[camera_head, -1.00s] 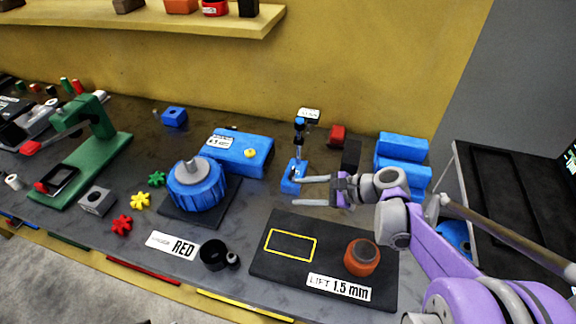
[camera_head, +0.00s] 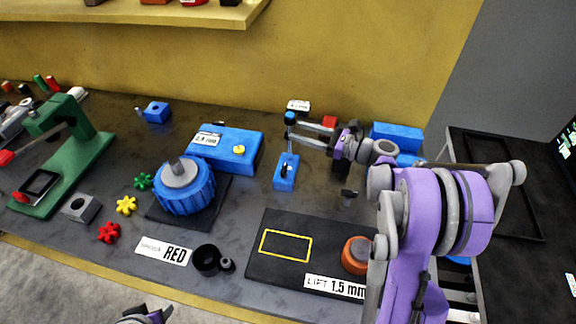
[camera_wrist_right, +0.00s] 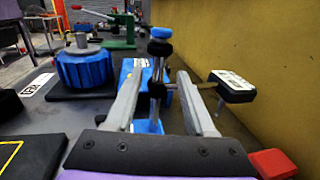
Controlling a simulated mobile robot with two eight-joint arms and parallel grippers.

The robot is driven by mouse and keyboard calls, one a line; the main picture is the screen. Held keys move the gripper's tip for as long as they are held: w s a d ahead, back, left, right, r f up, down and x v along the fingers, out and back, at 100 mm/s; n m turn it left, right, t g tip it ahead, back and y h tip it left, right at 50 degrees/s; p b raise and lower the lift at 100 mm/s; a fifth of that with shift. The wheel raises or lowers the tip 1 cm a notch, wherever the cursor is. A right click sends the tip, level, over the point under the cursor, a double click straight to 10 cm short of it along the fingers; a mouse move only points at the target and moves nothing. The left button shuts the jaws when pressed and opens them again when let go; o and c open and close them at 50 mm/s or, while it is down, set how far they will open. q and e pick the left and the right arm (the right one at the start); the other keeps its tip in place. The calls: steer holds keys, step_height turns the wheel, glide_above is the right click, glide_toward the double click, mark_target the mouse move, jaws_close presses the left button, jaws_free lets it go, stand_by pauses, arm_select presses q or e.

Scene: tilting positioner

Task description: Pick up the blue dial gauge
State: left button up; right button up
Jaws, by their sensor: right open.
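The blue dial gauge has a blue base (camera_head: 287,172), a thin upright post with a blue knob on top, and a dark head with a white label (camera_head: 298,105). It stands upright on the bench. My right gripper (camera_head: 303,139) is open at post height above the base. In the right wrist view the post (camera_wrist_right: 158,95) stands between the two spread fingers, and the gauge head (camera_wrist_right: 232,85) is beyond the right finger. A gap shows beside the post; I cannot tell whether either finger touches it.
A blue box (camera_head: 228,147) and a blue round positioner (camera_head: 183,190) stand to the left. A red block (camera_wrist_right: 272,163) is close to the right gripper. Blue blocks (camera_head: 396,136) and the yellow wall are behind. A dark plate (camera_head: 270,267) lies in front.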

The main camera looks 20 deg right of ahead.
mark_target(290, 129)
steer(key=x, duration=0.4)
steer(key=shift+f+p, duration=0.1)
steer(key=shift+p, duration=0.2)
steer(key=shift+s, duration=0.1)
steer(key=shift+s, duration=0.1)
steer(key=shift+c, duration=1)
jaws_close()
